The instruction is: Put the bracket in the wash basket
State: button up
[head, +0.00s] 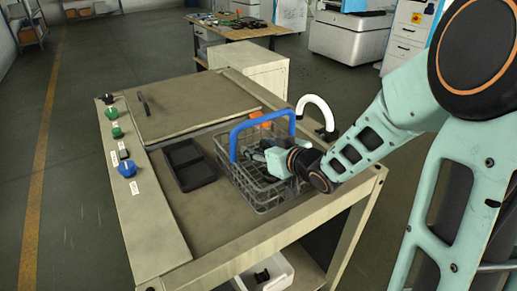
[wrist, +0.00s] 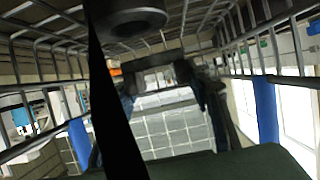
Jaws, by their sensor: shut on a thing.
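The wash basket (head: 262,190) is a grey wire basket with a blue handle (head: 262,121), standing on the bench top. My gripper (head: 266,157) reaches into it from the right, below the handle's height. In the wrist view, wire walls rise on both sides and a wire grid (wrist: 172,130) lies beyond my fingers. My gripper (wrist: 165,95) is shut on a dark piece (wrist: 160,74), which I take to be the bracket. Its shape is mostly hidden, and I cannot tell whether it touches the basket.
A black shallow tray (head: 188,164) lies left of the basket. A panel with knobs (head: 128,168) runs along the bench's left. A white bin (head: 266,274) with a dark part sits below.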

jog(key=shift+r, duration=0.1)
jog(key=shift+f+b, duration=0.55)
jog(key=shift+f, duration=0.1)
jog(key=o, duration=1.6)
